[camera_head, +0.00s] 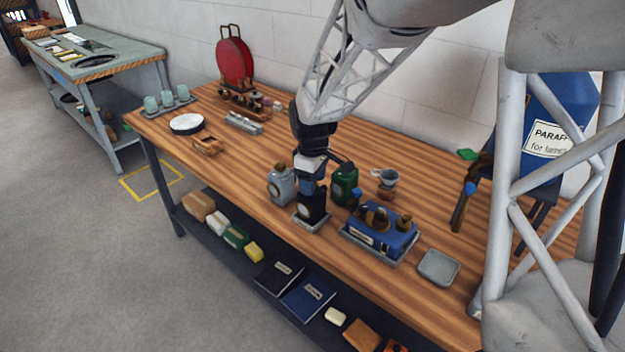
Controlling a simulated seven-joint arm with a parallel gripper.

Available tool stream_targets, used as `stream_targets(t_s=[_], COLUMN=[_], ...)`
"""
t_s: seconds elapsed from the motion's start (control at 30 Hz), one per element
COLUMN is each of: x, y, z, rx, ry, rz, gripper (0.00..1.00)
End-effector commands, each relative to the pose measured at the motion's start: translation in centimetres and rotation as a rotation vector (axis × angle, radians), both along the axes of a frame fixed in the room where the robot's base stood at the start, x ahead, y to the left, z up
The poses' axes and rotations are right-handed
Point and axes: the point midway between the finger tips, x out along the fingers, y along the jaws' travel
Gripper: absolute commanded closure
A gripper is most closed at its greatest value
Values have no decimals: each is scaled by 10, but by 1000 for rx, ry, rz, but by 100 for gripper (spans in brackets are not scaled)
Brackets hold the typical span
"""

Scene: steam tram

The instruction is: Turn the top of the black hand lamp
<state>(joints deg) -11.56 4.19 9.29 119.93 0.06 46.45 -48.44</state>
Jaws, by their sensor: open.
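The black hand lamp (312,208) stands upright on a small grey tray near the table's front edge. My gripper (312,178) reaches down from above and is open at the lamp's top, which it largely hides. I cannot tell from this view whether the fingers touch the top. A grey lamp (281,187) stands just left of the black one, and a green lamp (344,186) stands just right and behind.
A blue box with brown fittings (378,238) sits close on the right. A grey dish (438,267) lies beyond it. A small cup (386,177) stands behind. A blue paraffin tank (556,130) is at the right.

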Motion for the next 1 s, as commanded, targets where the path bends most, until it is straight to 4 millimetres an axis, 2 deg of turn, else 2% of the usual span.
stream_targets(t_s=[0.27, 0.5, 0.6, 1.0], x=[0, 0, 0, 0], y=[0, 0, 0, 0], z=[-1, 0, 0, -1], rx=[0, 0, 0, 0], ry=[0, 0, 0, 1], rz=[0, 0, 0, -62], gripper=[43, 80, 91, 91])
